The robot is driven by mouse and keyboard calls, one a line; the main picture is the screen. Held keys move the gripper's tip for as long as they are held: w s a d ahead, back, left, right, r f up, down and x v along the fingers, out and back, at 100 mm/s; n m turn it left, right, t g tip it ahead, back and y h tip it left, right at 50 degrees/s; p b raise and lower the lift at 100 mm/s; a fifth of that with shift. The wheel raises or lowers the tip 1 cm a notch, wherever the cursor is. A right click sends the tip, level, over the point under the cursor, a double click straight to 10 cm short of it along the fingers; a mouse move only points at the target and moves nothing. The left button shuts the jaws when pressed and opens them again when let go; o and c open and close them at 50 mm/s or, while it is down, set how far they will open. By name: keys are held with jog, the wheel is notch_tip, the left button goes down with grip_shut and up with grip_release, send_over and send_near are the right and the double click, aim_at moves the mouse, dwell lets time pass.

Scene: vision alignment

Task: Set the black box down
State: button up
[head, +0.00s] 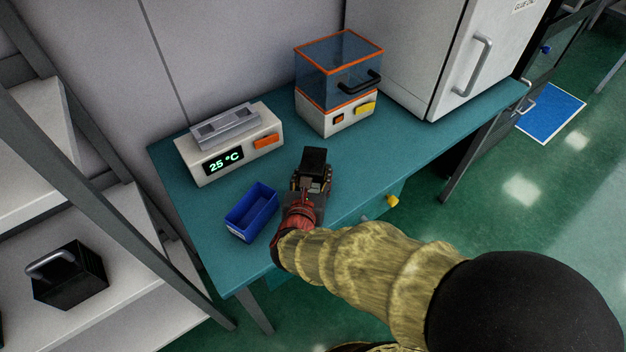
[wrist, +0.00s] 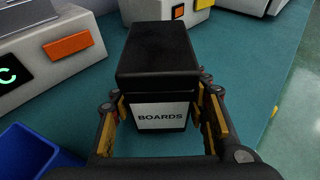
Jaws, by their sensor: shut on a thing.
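In the wrist view, a black box (wrist: 158,65) with a lid and a white label reading "BOARDS" is between the fingers of my gripper (wrist: 165,120). The gripper is shut on it, with a yellow-padded finger at each side. In the head view, the small black box (head: 314,160) is at the end of my gripper (head: 311,184), over the teal bench (head: 225,270). I cannot tell whether the box's underside touches the bench. The gripper and arm hide part of the box in the head view.
A blue bin (head: 251,212) stands left of the gripper. Behind are a white heater reading 25 °C (head: 230,145) and an orange-edged clear-lidded device (head: 338,85). A white cabinet (head: 425,50) stands at the back right. Another black box with a handle (head: 68,275) is on the left shelf. Bench space right of the gripper is clear.

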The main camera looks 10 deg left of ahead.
jog(key=shift+f, duration=0.4)
jog(key=shift+f, duration=0.15)
jog(key=o, duration=1.3)
jog(key=shift+c, duration=0.2)
jog(key=shift+s+r, duration=0.25)
jog(key=p+v, duration=0.4)
jog(key=v, duration=0.7)
jog(key=shift+s+r, duration=0.1)
jog(key=shift+s, duration=0.15)
